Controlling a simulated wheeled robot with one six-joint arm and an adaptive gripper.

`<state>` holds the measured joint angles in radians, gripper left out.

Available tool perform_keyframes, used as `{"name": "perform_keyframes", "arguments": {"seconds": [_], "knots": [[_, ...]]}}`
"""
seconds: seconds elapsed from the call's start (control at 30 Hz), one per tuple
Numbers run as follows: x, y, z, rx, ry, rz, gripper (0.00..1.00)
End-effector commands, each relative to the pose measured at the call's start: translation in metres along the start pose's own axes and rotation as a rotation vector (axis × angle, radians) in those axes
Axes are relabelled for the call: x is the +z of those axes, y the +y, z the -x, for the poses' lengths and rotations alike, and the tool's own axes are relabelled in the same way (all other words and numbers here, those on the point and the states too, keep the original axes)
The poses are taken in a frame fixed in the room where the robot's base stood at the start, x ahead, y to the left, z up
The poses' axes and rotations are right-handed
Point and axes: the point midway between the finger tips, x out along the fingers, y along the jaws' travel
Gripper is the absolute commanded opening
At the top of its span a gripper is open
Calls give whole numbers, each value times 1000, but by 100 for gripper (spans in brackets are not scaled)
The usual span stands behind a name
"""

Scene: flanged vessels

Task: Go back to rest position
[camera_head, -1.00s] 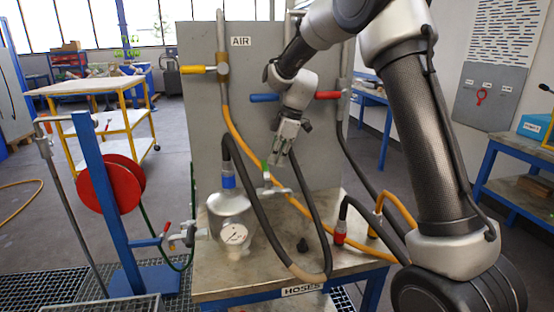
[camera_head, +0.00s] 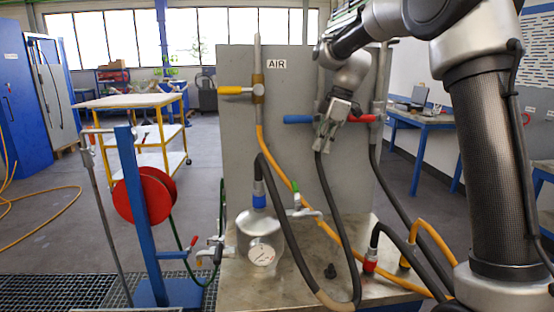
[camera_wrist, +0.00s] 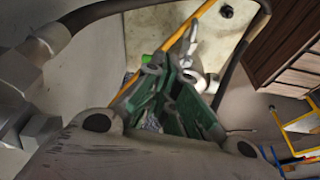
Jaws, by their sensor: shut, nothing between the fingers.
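My gripper (camera_head: 322,148) hangs in front of the grey panel (camera_head: 240,130), just below the blue and red valve handles (camera_head: 298,119). It is shut and empty. A black hose (camera_head: 333,205) runs down from behind it. In the wrist view its dark green fingers (camera_wrist: 172,85) are together, with a pale tabletop and a black hose beyond them.
The bench (camera_head: 300,288) carries a red hose coupling (camera_head: 370,262) and a yellow hose (camera_head: 405,262). A red reel (camera_head: 148,195) on a blue post stands left. A yellow-legged table (camera_head: 135,101) is behind. Open floor (camera_head: 65,240) lies at the left.

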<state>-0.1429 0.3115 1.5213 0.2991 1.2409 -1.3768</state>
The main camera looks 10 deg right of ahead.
Motion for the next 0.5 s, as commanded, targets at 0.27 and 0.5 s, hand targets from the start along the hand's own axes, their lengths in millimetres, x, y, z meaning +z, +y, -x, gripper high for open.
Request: {"name": "perform_keyframes", "arguments": {"seconds": [0.27,0.5], "knots": [[60,-106,65,143,-39,-437,0],[130,-227,77,314,-17,-921,0]]}}
